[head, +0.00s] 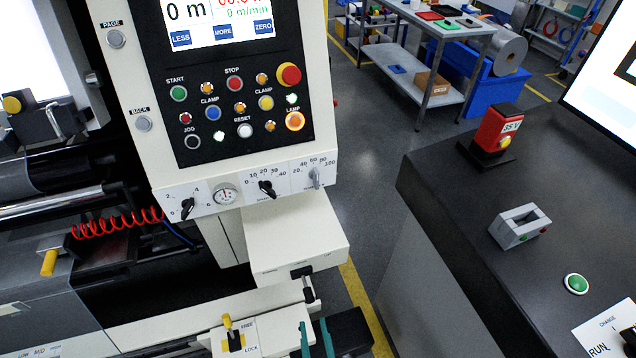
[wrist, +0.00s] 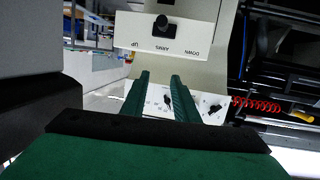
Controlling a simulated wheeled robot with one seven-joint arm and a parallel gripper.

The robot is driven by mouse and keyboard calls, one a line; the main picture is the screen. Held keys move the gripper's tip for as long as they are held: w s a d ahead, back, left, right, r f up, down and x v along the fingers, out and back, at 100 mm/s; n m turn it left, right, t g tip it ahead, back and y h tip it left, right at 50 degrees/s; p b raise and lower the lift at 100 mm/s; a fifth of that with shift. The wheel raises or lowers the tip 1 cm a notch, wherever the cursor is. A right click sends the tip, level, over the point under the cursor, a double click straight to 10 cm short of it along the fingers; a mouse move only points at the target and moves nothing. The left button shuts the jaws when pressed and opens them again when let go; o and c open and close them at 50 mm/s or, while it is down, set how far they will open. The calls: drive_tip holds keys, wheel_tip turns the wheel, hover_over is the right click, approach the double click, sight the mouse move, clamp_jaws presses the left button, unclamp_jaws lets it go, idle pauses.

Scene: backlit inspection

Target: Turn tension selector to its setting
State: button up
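A white dial strip below the control panel carries several knobs, their small captions unreadable. At left is a black knob (head: 187,206) on a scale up to 6. In the middle is a black pointer knob (head: 267,188) on a 0–40 scale. At right is a grey knob (head: 315,177) on a 20–100 scale. I cannot tell which is the tension selector. My gripper (head: 313,323) is low in the head view, below the strip, fingers apart and empty. In the wrist view, my gripper (wrist: 160,76) has a black knob (wrist: 168,101) showing between its green fingers, apparently beyond them.
A white box (head: 295,245) juts out under the strip, with a black switch (head: 302,272) on its front. A yellow-handled FREE/LOCK lever (head: 229,325) stands left of my gripper. A dark bench (head: 470,205) is at right. Red coiled cable (head: 115,226) hangs at left.

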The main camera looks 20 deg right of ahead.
drive_tip(key=w+d+r, duration=0.2)
drive_tip(key=w+d, duration=0.1)
drive_tip(key=w, duration=0.3)
drive_tip(key=w+d+r, duration=0.3)
drive_tip(key=w+d, duration=0.1)
drive_tip(key=w, duration=0.3)
drive_tip(key=n+t+y, duration=0.1)
drive_tip(key=t+y, duration=0.1)
drive_tip(key=t, duration=0.1)
approach(318, 181)
drive_tip(key=w, duration=0.9)
drive_tip(key=shift+r, duration=0.3)
clamp_jaws()
